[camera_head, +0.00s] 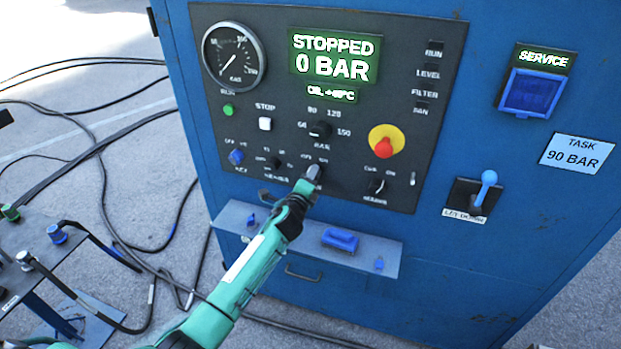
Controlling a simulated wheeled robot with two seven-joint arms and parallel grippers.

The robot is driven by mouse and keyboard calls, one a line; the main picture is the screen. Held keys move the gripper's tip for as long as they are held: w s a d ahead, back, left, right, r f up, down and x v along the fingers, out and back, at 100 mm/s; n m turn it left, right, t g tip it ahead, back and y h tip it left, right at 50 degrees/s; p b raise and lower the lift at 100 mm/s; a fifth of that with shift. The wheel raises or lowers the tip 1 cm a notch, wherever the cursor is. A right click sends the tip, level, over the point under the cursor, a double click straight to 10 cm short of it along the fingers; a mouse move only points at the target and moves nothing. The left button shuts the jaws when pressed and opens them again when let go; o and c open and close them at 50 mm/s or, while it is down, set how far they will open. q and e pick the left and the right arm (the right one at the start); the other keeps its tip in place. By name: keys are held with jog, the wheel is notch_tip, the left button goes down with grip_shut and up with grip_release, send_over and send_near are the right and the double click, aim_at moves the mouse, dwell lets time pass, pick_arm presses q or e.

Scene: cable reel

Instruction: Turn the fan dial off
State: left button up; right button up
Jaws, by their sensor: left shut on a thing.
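My left gripper (312,175) reaches up from below to the dark control panel (215,118) on the blue cabinet. Its jaws are shut on a small dial in the lower middle of the panel, under an OFF/ON marking; I take it for the fan dial. The gripper covers nearly all of this dial, so its pointer direction cannot be seen. The green display (335,56) reads STOPPED, 0 BAR. My right gripper is not in view.
Close by are a pressure dial (320,130), a red emergency button on yellow (385,146), other small dials and a white STOP button (265,124). A shelf (392,250) with a blue block (340,239) juts out below. A blue lever (486,186) is at right.

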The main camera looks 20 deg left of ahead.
pick_arm(q)
jog(key=shift+f, duration=0.1)
jog(key=o, duration=1)
jog(key=shift+s, duration=0.15)
jog(key=shift+s+a+b, duration=0.15)
jog(key=shift+s+b, duration=0.4)
jog(key=shift+s, duration=2.85)
jog(key=shift+s+a+b, duration=0.1)
jog(key=shift+s+b, duration=0.45)
jog(key=shift+s, duration=2.85)
